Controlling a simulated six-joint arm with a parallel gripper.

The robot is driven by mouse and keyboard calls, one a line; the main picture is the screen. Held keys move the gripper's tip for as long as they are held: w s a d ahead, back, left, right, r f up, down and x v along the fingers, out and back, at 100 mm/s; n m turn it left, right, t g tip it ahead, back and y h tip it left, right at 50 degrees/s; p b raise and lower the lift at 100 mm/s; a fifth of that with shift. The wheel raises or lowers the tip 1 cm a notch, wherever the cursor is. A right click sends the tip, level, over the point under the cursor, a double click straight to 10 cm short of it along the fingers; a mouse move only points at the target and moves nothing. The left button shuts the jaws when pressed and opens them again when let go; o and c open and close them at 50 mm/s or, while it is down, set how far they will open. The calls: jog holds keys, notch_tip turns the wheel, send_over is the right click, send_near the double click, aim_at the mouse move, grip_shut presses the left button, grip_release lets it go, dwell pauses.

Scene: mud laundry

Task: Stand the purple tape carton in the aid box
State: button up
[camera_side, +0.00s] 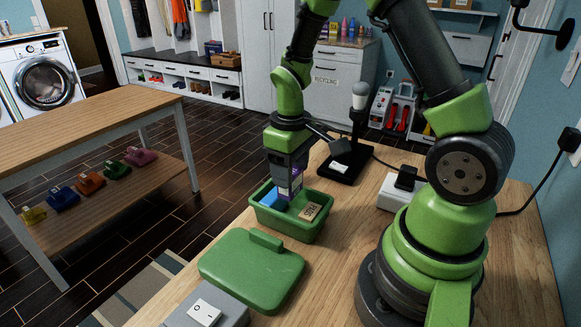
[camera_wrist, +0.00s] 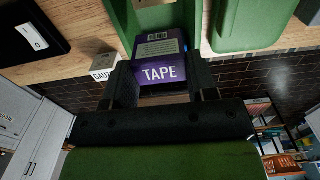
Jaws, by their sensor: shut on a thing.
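The purple tape carton (camera_wrist: 162,70), lettered TAPE, sits between the two fingers of my gripper (camera_wrist: 163,85) in the wrist view. My gripper is shut on it. In the side view the carton (camera_side: 291,184) hangs upright below my gripper (camera_side: 288,165), over the open green aid box (camera_side: 288,229). Its lower end reaches about the level of the box's contents; I cannot tell whether it touches the floor of the box. A blue item (camera_side: 272,199) and a tan lettered carton (camera_side: 311,212) lie in the box beside it.
The green lid (camera_side: 252,271) lies on the wooden table in front of the box. A grey switch box (camera_side: 205,313) is at the front edge. A black stand (camera_side: 346,168) with a lamp-like top is behind, and a white device (camera_side: 398,190) is to the right.

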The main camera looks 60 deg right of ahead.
jog(key=shift+f, duration=0.1)
jog(key=shift+f, duration=1.15)
jog(key=shift+f, duration=0.2)
jog(key=shift+f, duration=1)
jog(key=o, duration=0.8)
jog(key=c, duration=0.4)
jog(key=shift+r, duration=4)
